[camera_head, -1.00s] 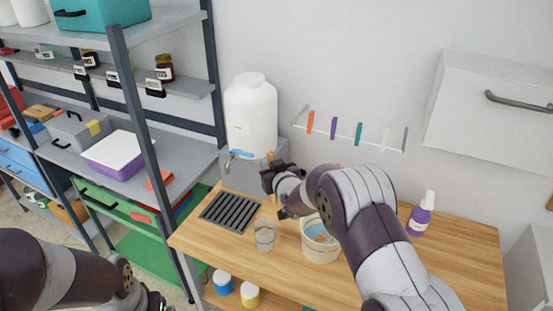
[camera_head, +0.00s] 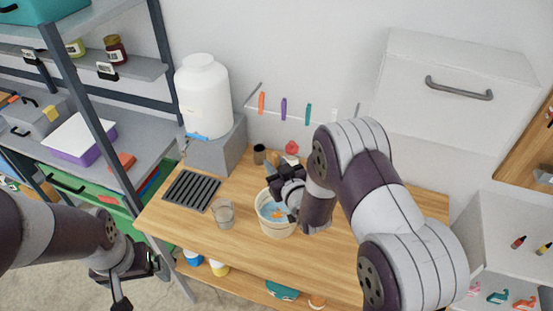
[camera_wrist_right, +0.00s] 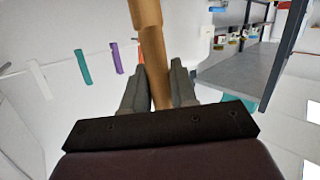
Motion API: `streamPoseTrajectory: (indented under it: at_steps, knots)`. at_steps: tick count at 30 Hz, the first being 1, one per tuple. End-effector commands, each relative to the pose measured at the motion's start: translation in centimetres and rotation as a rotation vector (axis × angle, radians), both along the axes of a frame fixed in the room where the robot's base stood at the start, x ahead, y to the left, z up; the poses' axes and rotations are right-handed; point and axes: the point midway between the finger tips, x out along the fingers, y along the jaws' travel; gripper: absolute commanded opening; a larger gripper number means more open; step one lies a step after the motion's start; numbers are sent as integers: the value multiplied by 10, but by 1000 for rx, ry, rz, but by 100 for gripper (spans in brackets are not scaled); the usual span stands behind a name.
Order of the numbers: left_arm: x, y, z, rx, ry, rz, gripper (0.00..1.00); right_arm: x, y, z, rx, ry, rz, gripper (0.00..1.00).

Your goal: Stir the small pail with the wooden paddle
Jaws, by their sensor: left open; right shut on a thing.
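The small pail (camera_head: 276,230) stands on the wooden bench in the head view. It is pale and holds light blue liquid with something orange in it. My right gripper (camera_head: 284,187) is above the pail's far rim. It is shut on the wooden paddle (camera_wrist_right: 152,50), whose round handle runs between the fingers in the right wrist view. The paddle's lower end is hidden in the head view, so I cannot tell whether it touches the liquid. My left gripper (camera_head: 122,285) is open and empty, low at the left, off the bench.
A glass beaker (camera_head: 223,213) stands left of the pail, near a dark slotted grate (camera_head: 191,190). A white tank (camera_head: 202,98) on a grey block, a small dark jar (camera_head: 259,154) and a red item (camera_head: 291,147) are behind. The bench (camera_head: 235,250) is bare in front.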

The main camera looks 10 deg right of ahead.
Motion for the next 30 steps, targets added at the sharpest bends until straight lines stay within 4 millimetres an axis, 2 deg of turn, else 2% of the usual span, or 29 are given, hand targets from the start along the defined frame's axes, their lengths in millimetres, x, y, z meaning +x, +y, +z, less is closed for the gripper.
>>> streamPoseTrajectory:
  at_steps: [12, 30]
  knots:
    - [0, 0, -29, 0, 0, 0, 95, 0, 0, -41, -1, 2, -1, 0]
    - [0, 0, -92, 0, -1, 0, 95, 1, 0, -108, 0, 1, -1, 0]
